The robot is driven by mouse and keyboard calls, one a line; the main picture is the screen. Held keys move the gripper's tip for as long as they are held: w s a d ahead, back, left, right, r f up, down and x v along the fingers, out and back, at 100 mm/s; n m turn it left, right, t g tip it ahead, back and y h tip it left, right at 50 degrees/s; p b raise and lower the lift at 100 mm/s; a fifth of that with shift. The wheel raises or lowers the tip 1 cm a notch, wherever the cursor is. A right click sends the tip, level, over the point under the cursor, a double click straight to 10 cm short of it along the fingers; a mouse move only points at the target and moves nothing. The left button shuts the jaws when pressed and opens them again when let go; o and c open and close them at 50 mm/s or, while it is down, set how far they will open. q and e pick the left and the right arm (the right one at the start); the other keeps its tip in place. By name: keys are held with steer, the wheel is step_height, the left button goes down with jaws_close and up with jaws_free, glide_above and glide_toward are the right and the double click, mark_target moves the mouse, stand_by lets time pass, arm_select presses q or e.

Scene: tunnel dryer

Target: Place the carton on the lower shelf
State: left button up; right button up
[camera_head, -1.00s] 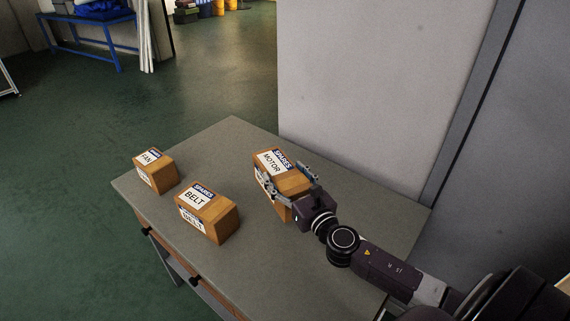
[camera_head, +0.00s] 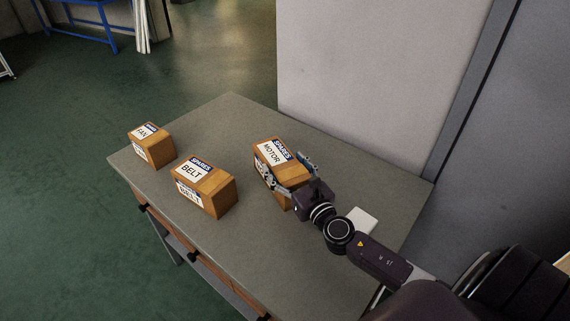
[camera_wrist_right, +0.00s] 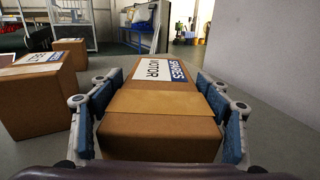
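The MOTOR carton (camera_head: 267,165) is a brown box with a white and blue SPARES label, over the near right part of the grey table. My right gripper (camera_head: 291,175) has one finger on each side of it. My left gripper is not in view. A lower shelf is not clearly seen; only a grey strip (camera_head: 172,238) shows under the table.
The BELT carton (camera_head: 217,198) and the FAN carton (camera_head: 157,152) stand on the table (camera_head: 228,115) to the left. A flat white item (camera_head: 362,220) lies beside my right arm. A pale wall (camera_head: 370,80) rises behind the table. Green floor (camera_head: 60,180) is clear at left.

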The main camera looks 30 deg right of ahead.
steer(key=o, duration=0.3)
steer(key=shift+r, duration=0.1)
